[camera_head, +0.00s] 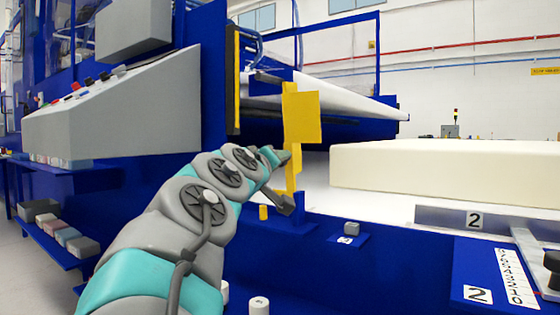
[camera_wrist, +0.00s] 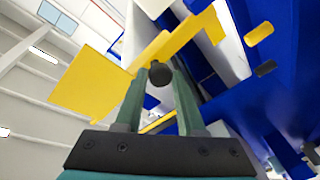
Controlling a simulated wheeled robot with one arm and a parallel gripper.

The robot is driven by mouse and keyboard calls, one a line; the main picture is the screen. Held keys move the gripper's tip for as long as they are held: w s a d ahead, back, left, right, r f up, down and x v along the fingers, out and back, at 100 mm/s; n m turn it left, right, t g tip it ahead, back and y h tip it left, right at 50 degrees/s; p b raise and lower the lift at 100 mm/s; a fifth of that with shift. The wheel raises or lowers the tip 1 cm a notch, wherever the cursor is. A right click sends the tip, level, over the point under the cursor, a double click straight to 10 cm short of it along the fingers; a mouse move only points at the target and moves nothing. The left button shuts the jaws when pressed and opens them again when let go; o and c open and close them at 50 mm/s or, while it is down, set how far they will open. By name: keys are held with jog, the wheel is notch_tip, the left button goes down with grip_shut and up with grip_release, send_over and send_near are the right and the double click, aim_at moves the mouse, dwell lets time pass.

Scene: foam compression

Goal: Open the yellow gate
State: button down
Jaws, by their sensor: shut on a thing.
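The yellow gate (camera_head: 302,118) is a flat panel on an upright yellow bar. It stands at the edge of the blue machine, left of the foam block. In the wrist view the yellow gate (camera_wrist: 92,92) is tilted, with a dark round knob (camera_wrist: 156,74) on its bar. My gripper (camera_head: 282,158) reaches the bar below the panel. In the wrist view the fingers of my gripper (camera_wrist: 160,78) lie on both sides of the knob and are shut on it. The knob is hidden in the head view.
A pale foam block (camera_head: 440,172) lies on the right. A grey control console (camera_head: 110,110) stands on the left, and a white roller (camera_head: 350,95) is behind the gate. A blue ledge (camera_head: 330,255) with small blocks runs in front. Open space shows between gate and foam.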

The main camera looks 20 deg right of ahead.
jog(key=shift+w+d+f, duration=0.15)
jog(key=shift+f, duration=0.55)
jog(key=c, duration=0.9)
grip_release()
jog(key=shift+c, duration=0.2)
jog(key=shift+o, duration=0.7)
jog(key=shift+w+f, duration=0.1)
jog(key=shift+w, duration=0.1)
jog(key=shift+o, duration=1.4)
jog(key=shift+s+r, duration=0.1)
jog(key=shift+r, duration=0.2)
